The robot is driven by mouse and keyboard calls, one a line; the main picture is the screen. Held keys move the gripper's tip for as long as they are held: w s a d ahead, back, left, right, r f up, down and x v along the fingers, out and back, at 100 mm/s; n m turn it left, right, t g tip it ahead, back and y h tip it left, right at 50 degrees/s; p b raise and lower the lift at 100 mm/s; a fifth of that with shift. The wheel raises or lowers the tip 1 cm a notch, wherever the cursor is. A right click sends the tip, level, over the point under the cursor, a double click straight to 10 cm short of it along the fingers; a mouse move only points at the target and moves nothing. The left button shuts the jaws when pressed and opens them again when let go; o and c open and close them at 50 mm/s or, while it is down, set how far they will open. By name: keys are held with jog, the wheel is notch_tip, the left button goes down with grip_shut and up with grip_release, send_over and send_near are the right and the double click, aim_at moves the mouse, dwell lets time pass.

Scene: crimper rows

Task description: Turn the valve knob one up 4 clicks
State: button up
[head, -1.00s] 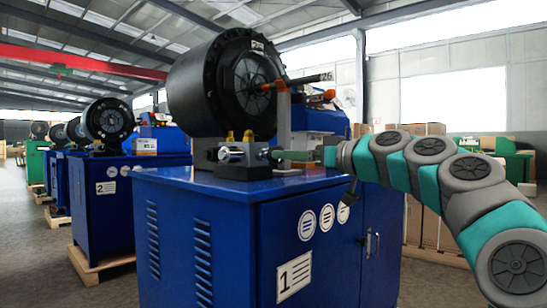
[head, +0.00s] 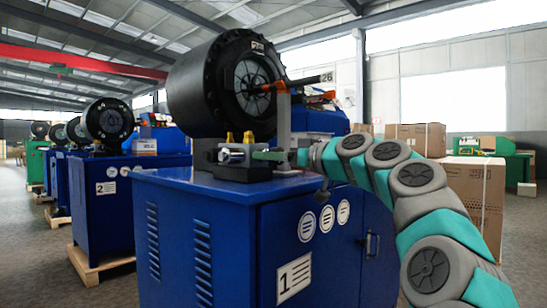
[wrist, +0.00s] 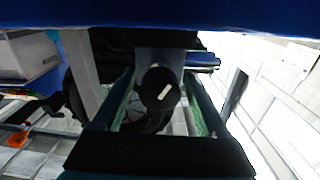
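The valve knob (wrist: 160,90) is round and black with a white mark slanting across its face. In the wrist view it sits between the two teal fingers of my gripper (wrist: 159,78), one finger on each side. The fingers are apart, and a narrow gap seems to show beside the knob; contact is not clear. In the head view my gripper (head: 267,155) reaches from the right to the valve block (head: 232,155) on the blue machine marked 1 (head: 293,277). The fingers hide the knob there.
A large black crimper head (head: 222,85) stands above and behind the valve block. A second blue machine marked 2 (head: 105,215) stands left. Cardboard boxes (head: 475,190) stand behind my arm. Floor is open between the machines.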

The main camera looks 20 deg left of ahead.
grip_shut()
dwell(0.4)
jog(key=shift+m, duration=0.3)
